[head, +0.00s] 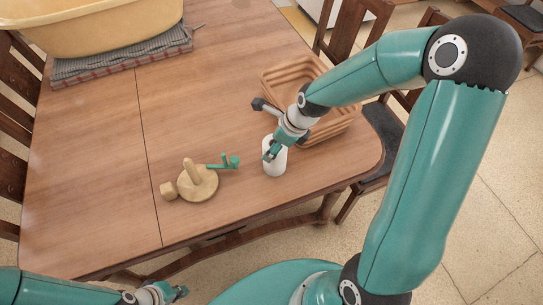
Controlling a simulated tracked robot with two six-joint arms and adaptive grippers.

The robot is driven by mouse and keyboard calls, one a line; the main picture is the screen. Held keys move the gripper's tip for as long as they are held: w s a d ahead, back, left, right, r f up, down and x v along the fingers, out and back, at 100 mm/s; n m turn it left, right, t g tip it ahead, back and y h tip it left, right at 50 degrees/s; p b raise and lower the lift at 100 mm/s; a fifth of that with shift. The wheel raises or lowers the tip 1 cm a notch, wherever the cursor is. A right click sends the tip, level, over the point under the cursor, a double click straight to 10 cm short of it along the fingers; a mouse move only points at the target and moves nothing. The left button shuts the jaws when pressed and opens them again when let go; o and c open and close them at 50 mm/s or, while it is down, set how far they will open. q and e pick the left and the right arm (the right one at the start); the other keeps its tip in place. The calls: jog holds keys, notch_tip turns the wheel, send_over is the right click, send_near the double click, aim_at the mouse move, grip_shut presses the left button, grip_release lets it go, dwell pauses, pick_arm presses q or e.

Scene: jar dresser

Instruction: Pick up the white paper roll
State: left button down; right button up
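The white paper roll (275,162) stands upright on the wooden table, near its front right corner. My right gripper (270,152) comes down from the upper right over the top of the roll. One green finger shows in front of the roll's upper part. The other finger is hidden, so I cannot tell whether it grips the roll. My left gripper (180,291) is at the bottom left edge of the picture, low in front of the table and away from the roll. It is small and partly cut off, and whether its fingers are apart is unclear.
A brown ribbed basket (342,118) stands just behind the roll, with a dark-ended object (262,105) beside it. A wooden stand (198,184), a small block (168,191) and a green object (230,162) are left. A yellow tub (100,30) sits on folded cloth (120,62).

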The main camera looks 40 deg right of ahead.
jog(key=shift+c, duration=1.3)
jog(key=shift+r, duration=0.15)
notch_tip(320, 180, up, 20)
jog(key=p, duration=0.1)
